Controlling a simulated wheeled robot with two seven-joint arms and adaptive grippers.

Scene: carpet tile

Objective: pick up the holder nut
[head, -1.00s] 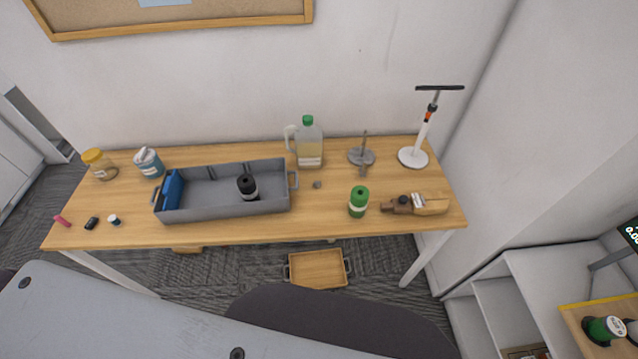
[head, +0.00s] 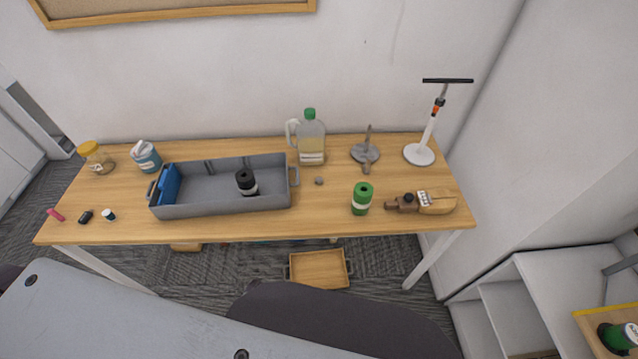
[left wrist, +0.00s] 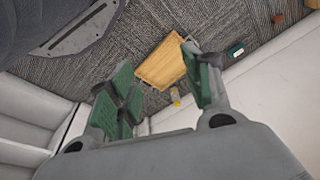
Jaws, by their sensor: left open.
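A small grey nut-like piece (head: 319,181), which looks like the holder nut, lies on the wooden table (head: 300,225) in the head view. It sits just right of the grey bin, in front of the jug and left of the green can. Its details are too small to make out. My left gripper (left wrist: 162,88) shows in the left wrist view with its green-padded fingers apart and nothing between them. It points toward the carpet, away from the tabletop. Neither gripper shows in the head view.
A grey bin (head: 225,210) holding a black-topped container (head: 246,182) fills the table's left middle. A wooden tray (head: 320,283) lies on the floor.

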